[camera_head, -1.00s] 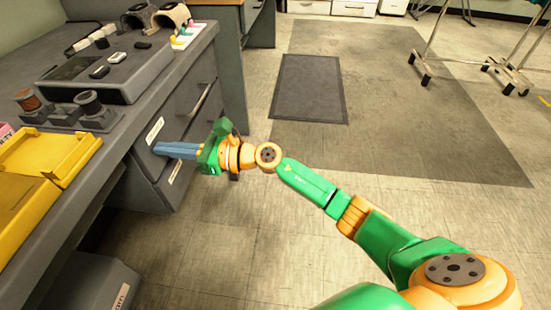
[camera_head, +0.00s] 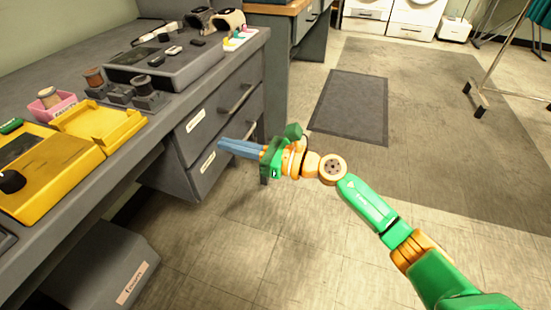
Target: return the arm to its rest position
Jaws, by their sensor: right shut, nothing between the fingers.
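My right arm comes in from the lower right, green and orange. My right gripper (camera_head: 228,147) has blue fingers that are shut with nothing between them. It points left, in front of the drawers of the grey desk (camera_head: 165,190). The fingertips overlap the lower drawer front (camera_head: 215,165) in the picture; I cannot tell whether they touch it. Both drawers look closed. My left gripper is not in view.
On the desk stand a yellow case (camera_head: 45,175), a pink box (camera_head: 52,106) and a grey console (camera_head: 165,62). A labelled grey bin (camera_head: 100,275) sits on the floor at lower left. A dark mat (camera_head: 352,105) lies on open floor. A wheeled rack (camera_head: 500,70) stands at right.

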